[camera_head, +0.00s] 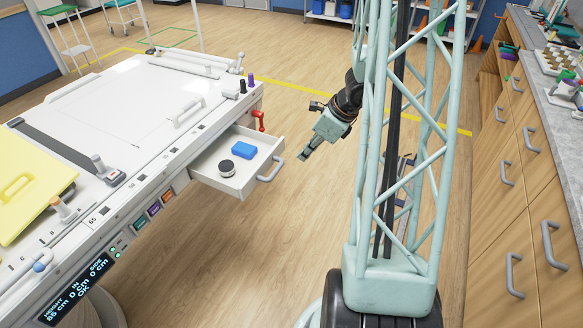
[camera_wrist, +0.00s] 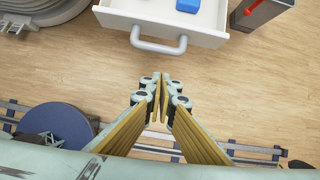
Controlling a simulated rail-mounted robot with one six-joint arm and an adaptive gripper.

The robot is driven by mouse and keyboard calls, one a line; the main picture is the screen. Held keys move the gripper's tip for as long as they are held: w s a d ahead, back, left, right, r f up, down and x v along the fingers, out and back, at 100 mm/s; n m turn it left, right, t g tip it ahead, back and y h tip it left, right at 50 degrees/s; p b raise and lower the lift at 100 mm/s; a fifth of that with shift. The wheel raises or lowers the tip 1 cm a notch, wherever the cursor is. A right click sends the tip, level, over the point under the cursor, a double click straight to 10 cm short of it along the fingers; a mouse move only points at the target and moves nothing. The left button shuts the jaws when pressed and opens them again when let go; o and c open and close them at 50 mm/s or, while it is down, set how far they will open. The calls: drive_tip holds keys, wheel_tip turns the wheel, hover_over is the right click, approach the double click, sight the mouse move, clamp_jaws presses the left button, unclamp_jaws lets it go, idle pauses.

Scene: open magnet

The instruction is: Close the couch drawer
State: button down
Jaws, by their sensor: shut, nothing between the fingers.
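In the wrist view the drawer front (camera_wrist: 190,28) and handle (camera_wrist: 158,45) are at the top, beyond the fingertips. My gripper (camera_wrist: 160,80) is shut there with nothing between its fingers.
Wooden cabinets (camera_head: 520,170) with grey handles line the right side. A shelf unit (camera_head: 335,12) stands at the back.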

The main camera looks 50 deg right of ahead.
drive_tip(key=shift+s+d+f+m, duration=0.4)
drive_tip(key=shift+s+d+f, duration=0.05)
drive_tip(key=shift+d+f, duration=0.15)
drive_tip(key=shift+f, duration=0.15)
drive_tip(key=w+a+f+b, duration=0.2)
drive_tip(key=w+f+b, duration=0.1)
drive_tip(key=w+f, duration=0.4)
drive_tip(key=shift+w+a+f+b, duration=0.3)
drive_tip(key=shift+w+f, duration=0.1)
drive_tip(key=shift+w, duration=0.1)
drive_tip(key=shift+w, duration=0.2)
idle(0.6)
